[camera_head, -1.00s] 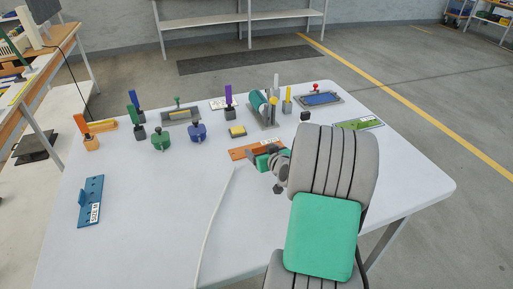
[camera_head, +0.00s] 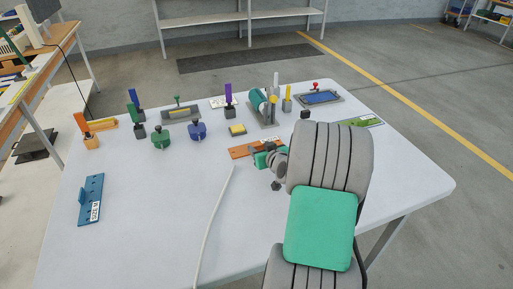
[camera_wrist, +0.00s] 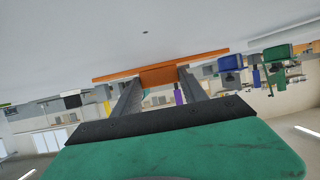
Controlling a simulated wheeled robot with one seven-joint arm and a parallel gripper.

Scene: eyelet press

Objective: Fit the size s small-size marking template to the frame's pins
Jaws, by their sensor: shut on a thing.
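An orange plate-shaped template (camera_head: 241,152) lies at the middle of the white table, with a white label at its far edge too small to read. In the wrist view its orange block (camera_wrist: 158,74) sits between my fingers, and its long edge spreads to both sides. My gripper (camera_wrist: 160,82) is shut on this block; in the head view my gripper (camera_head: 264,159) covers the template's right part. A green template (camera_head: 365,121) lies at the right, partly hidden by my arm. I cannot tell which fixture has the pins.
A grey frame with a blue inside (camera_head: 320,98) lies at the back right. A teal press-like device (camera_head: 260,103), a grey tray (camera_head: 181,115), a green holder (camera_head: 160,138) and a blue holder (camera_head: 197,131) stand behind the template. A white cable (camera_head: 213,220) crosses the clear front area.

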